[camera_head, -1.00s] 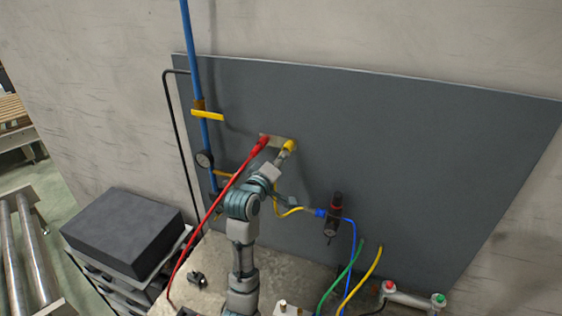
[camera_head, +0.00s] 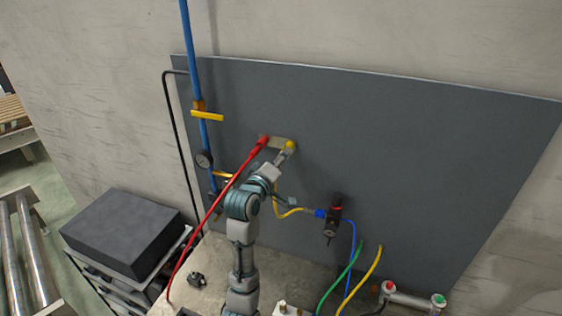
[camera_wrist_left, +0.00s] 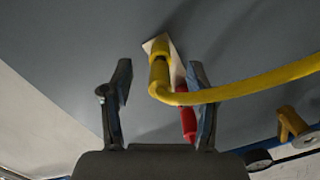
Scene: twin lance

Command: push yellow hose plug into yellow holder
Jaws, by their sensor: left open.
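The yellow hose plug (camera_wrist_left: 159,75) is at the pale holder plate (camera_wrist_left: 175,60) on the grey panel, its hose bending away to the right in the left wrist view. The plug also shows in the head view (camera_head: 290,145) at the right end of the plate (camera_head: 277,143). I cannot tell how deep it sits, and no separate yellow holder can be made out. My left gripper (camera_head: 284,156) is open just in front of the plug. In the left wrist view its fingers (camera_wrist_left: 161,70) stand apart on either side of the plug with gaps. My right gripper is not in view.
A red plug (camera_head: 262,141) with a red hose (camera_head: 216,204) is at the plate's left end, close to my gripper. A blue pipe (camera_head: 190,55) with yellow handles stands left. A dark regulator (camera_head: 333,216) is lower right. The upper right panel (camera_head: 430,140) is clear.

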